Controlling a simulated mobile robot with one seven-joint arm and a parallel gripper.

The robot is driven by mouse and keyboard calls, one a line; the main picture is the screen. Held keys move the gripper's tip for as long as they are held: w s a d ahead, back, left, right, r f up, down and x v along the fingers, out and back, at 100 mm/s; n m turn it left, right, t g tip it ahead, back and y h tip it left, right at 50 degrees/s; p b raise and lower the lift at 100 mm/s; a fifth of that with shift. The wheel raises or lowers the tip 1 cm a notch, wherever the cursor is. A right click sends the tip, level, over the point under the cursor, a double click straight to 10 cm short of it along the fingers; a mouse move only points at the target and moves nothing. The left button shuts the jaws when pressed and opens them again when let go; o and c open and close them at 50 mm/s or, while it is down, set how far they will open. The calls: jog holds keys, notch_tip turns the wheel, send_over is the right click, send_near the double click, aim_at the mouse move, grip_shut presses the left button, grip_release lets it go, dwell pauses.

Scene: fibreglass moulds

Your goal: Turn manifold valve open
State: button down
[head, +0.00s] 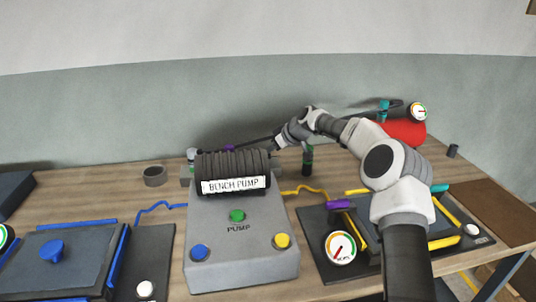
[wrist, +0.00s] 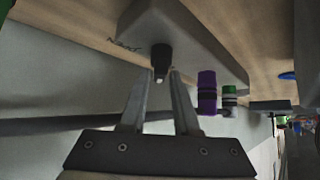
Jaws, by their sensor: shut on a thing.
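The manifold is a grey block (wrist: 205,62) on the wooden bench in the wrist view, with partly legible lettering at its left end. A black knob (wrist: 160,54) with a small pale tip stands out from it. My gripper (wrist: 161,74) has its two fingers closed on this knob, one at each side. In the head view my gripper (head: 278,143) reaches left behind the bench pump (head: 238,240). The pump's ribbed black body hides most of the manifold there. The knob's turn angle cannot be read.
A purple fitting (wrist: 207,92) and a green-and-white one (wrist: 229,95) stand close to the right of the knob. A green-topped bottle (head: 308,160) is just below my arm. A gauge panel (head: 315,238) lies right and a blue-edged mould (head: 60,262) left.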

jog(key=shift+s+a+f+m+t+h+b, duration=0.1)
jog(key=shift+m+t+h+b, duration=0.3)
jog(key=shift+m, duration=0.2)
jog(key=shift+s+a+m+t+h+b, duration=0.1)
jog(key=shift+m+t+h+b, duration=0.2)
jog(key=shift+m+b, duration=0.25)
jog(key=shift+a+m+t+h, duration=0.1)
jog(key=shift+m+t+h, duration=0.35)
jog(key=shift+m, duration=0.4)
jog(key=shift+m+t+h, duration=0.35)
jog(key=shift+m+h, duration=0.6)
jog(key=shift+m, duration=0.25)
jog(key=shift+m+h+p, duration=0.35)
jog(key=shift+m+h, duration=0.05)
jog(key=shift+m, duration=0.2)
jog(key=c, duration=0.8)
grip_release()
